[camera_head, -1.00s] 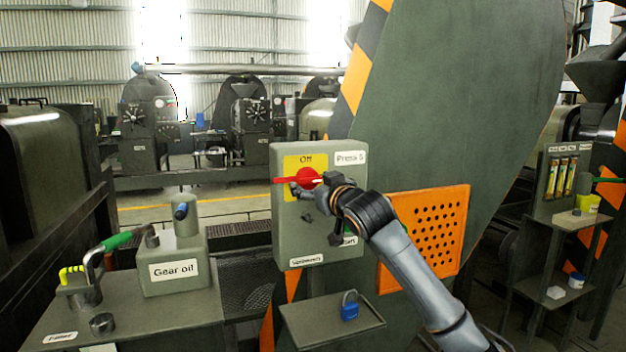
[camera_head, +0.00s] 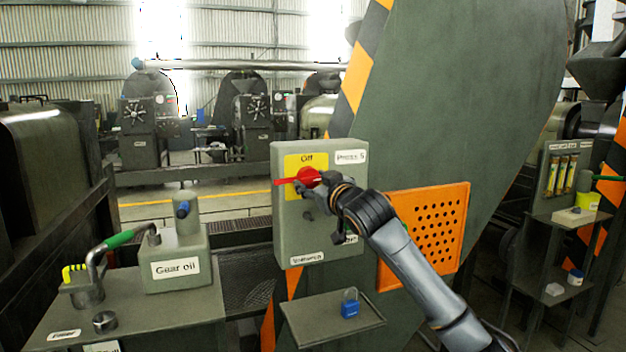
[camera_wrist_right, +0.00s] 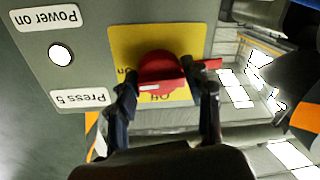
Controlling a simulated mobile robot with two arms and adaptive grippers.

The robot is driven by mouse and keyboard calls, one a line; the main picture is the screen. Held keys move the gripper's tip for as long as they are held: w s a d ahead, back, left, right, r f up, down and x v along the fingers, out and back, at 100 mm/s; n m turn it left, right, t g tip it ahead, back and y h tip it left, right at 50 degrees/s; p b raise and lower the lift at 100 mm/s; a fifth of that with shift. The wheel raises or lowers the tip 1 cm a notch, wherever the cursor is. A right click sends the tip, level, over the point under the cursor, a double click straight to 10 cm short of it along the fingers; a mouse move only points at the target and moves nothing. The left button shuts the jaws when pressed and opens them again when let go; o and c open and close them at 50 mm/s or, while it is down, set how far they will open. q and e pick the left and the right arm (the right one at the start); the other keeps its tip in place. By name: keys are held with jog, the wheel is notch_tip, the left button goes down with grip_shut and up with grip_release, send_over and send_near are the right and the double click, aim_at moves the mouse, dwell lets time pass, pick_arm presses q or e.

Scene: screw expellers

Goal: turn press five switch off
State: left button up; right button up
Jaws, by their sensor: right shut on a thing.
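The press 5 switch is a red rotary handle (camera_head: 308,177) on a yellow plate (camera_head: 292,163) marked "Off" at the top. It sits on a grey-green box (camera_head: 290,226) labelled "Press 5". The handle's long red end points left in the head view. My right gripper (camera_head: 322,188) is at the handle from the lower right. In the right wrist view its two fingers (camera_wrist_right: 166,100) stand on either side of the red handle (camera_wrist_right: 160,70), shut on it. The fingers partly cover the plate's lower part. My left gripper is not in view.
A small shelf (camera_head: 315,332) with a blue padlock (camera_head: 349,309) is below the box. An orange perforated panel (camera_head: 455,205) is behind my right arm.

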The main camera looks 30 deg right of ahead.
jog(key=n+p, duration=0.4)
jog(key=r+n+p, duration=0.1)
jog(key=n+p, duration=0.3)
jog(key=p, duration=0.1)
jog(key=n+g+p, duration=0.1)
jog(key=n+p, duration=0.3)
jog(key=p, duration=0.1)
jog(key=shift+d+r+n+h, duration=0.2)
jog(key=shift+n+h, duration=0.1)
jog(key=shift+h, duration=0.1)
jog(key=shift+n+h+p, duration=0.3)
jog(key=shift+n+p, duration=1.3)
jog(key=shift+n, duration=0.2)
jog(key=o, duration=1.1)
jog(key=shift+c, duration=0.2)
jog(key=shift+o, duration=0.2)
jog(key=shift+a+f, duration=0.1)
jog(key=shift+f, duration=0.1)
